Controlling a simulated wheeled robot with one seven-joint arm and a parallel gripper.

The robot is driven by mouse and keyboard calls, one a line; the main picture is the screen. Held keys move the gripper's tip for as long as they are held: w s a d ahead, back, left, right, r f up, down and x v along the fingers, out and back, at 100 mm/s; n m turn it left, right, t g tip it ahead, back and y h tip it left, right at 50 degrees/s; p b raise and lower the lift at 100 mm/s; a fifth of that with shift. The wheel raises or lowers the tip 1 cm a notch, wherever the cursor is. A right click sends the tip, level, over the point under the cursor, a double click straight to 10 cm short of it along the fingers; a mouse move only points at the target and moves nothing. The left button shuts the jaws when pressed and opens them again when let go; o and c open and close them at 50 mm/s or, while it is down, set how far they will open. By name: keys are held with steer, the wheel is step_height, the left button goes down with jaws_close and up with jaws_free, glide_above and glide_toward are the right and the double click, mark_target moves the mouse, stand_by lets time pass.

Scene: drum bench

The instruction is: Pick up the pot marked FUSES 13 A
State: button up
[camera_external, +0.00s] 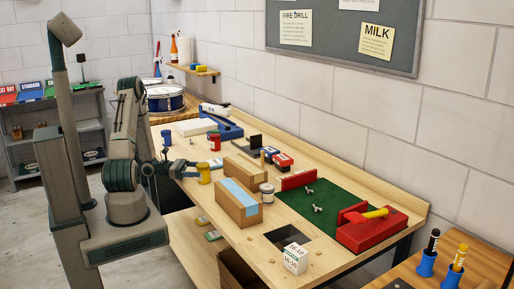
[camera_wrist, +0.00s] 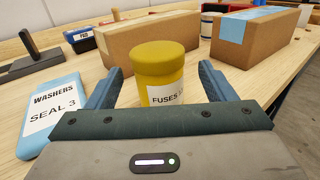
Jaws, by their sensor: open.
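The pot marked FUSES (camera_wrist: 160,72) is a yellow cylinder with a yellow lid and a white label. In the wrist view it stands upright on the bench between my gripper's two fingers; the end of its label is cut off by the curve. It also shows in the external view as the yellow pot (camera_external: 204,172). My gripper (camera_wrist: 160,88) is open, with a blue-grey finger on each side of the pot and a visible gap on both sides. In the external view my gripper (camera_external: 190,171) reaches the pot from the left at bench height.
A cardboard box (camera_wrist: 145,38) stands right behind the pot, and a box with blue tape (camera_wrist: 255,35) is to the right. Red pots (camera_external: 215,141) stand farther back.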

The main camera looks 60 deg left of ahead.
mark_target(207, 167)
steer(key=w+d, duration=0.1)
steer(key=w+d+r+p, duration=0.1)
steer(key=w, duration=0.1)
steer(key=shift+w+d+p, duration=0.3)
steer(key=shift+w+d, duration=0.05)
steer(key=shift+w, duration=0.2)
steer(key=c, duration=1.1)
